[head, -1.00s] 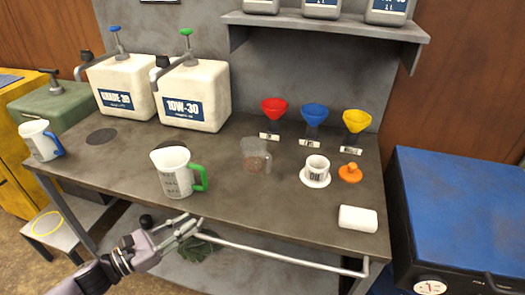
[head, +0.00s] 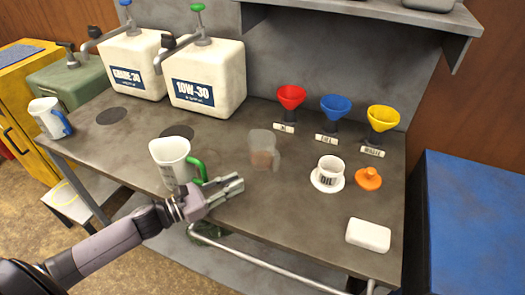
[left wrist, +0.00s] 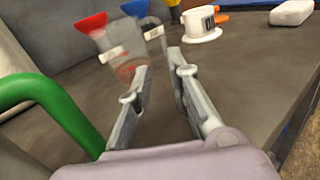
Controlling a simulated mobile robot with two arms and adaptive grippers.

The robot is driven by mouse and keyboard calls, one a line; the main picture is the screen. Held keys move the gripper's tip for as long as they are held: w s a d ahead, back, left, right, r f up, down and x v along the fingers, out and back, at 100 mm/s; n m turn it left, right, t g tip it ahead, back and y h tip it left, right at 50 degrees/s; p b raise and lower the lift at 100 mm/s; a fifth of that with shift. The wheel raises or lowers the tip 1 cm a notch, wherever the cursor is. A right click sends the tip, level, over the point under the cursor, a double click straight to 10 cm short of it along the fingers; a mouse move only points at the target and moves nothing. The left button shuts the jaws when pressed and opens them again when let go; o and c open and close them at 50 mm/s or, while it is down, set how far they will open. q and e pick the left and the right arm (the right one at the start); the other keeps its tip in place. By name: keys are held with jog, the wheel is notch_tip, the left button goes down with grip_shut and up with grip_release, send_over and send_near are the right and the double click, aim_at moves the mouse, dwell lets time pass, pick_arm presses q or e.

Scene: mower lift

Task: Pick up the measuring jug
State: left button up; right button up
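A white measuring jug with a green handle (head: 170,160) stands upright on the workbench, near its front edge. My left gripper (head: 238,184) is just right of the green handle, in front of the bench's middle. In the left wrist view the gripper's fingers (left wrist: 158,88) are apart with nothing between them, and the green handle (left wrist: 38,92) curves in at the left, outside the fingers. A clear jug with brown contents (head: 264,152) stands farther back, beyond the fingertips. A white jug with a blue handle (head: 50,118) stands at the bench's far left. My right gripper is not in view.
Two white oil canisters (head: 207,80) stand at the back. Red (head: 291,96), blue (head: 336,107) and yellow (head: 382,117) funnels line the back right. A white OIL cup (head: 329,170), an orange stopper (head: 368,179) and a white block (head: 368,235) occupy the right side.

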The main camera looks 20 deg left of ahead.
aim_at(276, 170)
pick_arm(q)
jog(key=p+x, duration=0.1)
jog(key=x, duration=0.7)
jog(key=shift+d+r+p, duration=0.1)
jog(key=shift+p, duration=0.25)
jog(key=p+x, duration=0.2)
jog(key=x, duration=0.3)
jog(key=shift+d, duration=0.25)
jog(key=shift+w+d, duration=0.2)
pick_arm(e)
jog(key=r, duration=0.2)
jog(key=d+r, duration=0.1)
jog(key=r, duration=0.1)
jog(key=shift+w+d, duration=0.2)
pick_arm(q)
jog(key=shift+s, duration=0.1)
jog(key=shift+c, duration=0.2)
grip_shut()
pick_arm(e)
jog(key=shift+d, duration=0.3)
